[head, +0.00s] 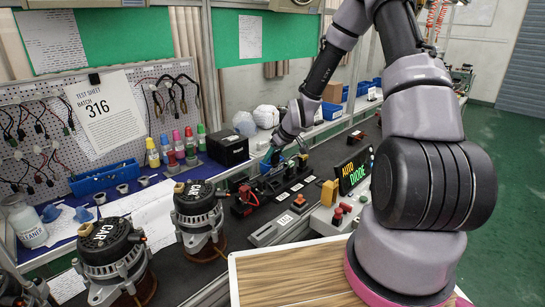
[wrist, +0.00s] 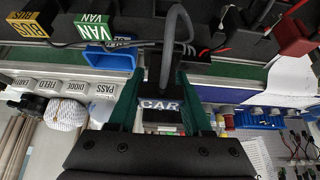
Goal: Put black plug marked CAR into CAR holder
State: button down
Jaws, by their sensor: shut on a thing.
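My gripper (wrist: 162,98) has green fingers shut on the sides of a black plug marked CAR (wrist: 160,115) in the wrist view. A grey cable loops up from the plug. In the head view my gripper (head: 278,158) is at the row of black blocks on the bench, and the plug is too small to make out there. I cannot tell which block is the CAR holder; no holder with a readable CAR label shows. In the wrist view a black block marked VAN (wrist: 92,28) and one marked BUS (wrist: 27,27) stand beyond the plug.
Two alternators with CAR on their black caps (head: 104,236) (head: 196,190) stand at the left. An AUTO DIODE display (head: 354,171) and a red-buttoned box (head: 335,219) stand right of the blocks. A black box (head: 228,147) and a blue bin (wrist: 109,60) are near my gripper.

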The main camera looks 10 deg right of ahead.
jog(key=shift+f, duration=2.85)
jog(key=shift+f, duration=1.25)
jog(key=shift+c, duration=1.3)
grip_release()
jog(key=v, duration=1)
jog(key=shift+s+r, duration=0.25)
jog(key=shift+r, duration=0.05)
jog(key=shift+d, duration=0.1)
